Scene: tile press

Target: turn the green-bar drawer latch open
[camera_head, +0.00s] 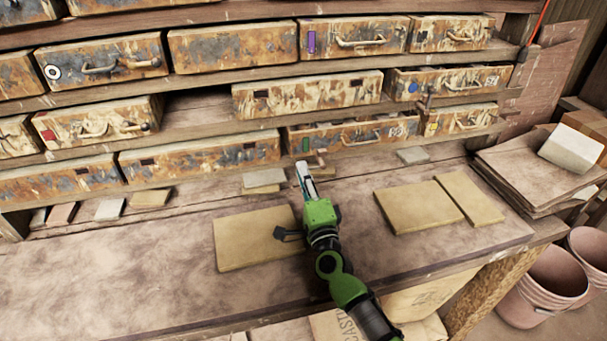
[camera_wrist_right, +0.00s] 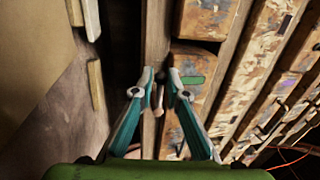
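The green-bar drawer (camera_head: 350,135) is in the lower row, right of centre, with a small green bar at its left end. The green bar (camera_wrist_right: 192,80) shows in the right wrist view just right of the fingertips. The latch (camera_wrist_right: 159,98), a small dark and brownish piece, shows in the gap between the fingers. My right gripper (camera_head: 302,168) is at the drawer's lower left corner, pointing at it. In the wrist view its fingertips (camera_wrist_right: 161,73) are a little apart, and I see nothing clearly gripped. Whether they touch the latch cannot be told. My left gripper is not in view.
Other rusty drawers (camera_head: 200,157) fill the shelves around it. Flat yellowish tiles (camera_head: 255,240) lie on the workbench (camera_head: 130,275) below my arm and to its right. A stack of boards (camera_head: 525,165) lies at the right, with pink buckets (camera_head: 545,285) on the floor.

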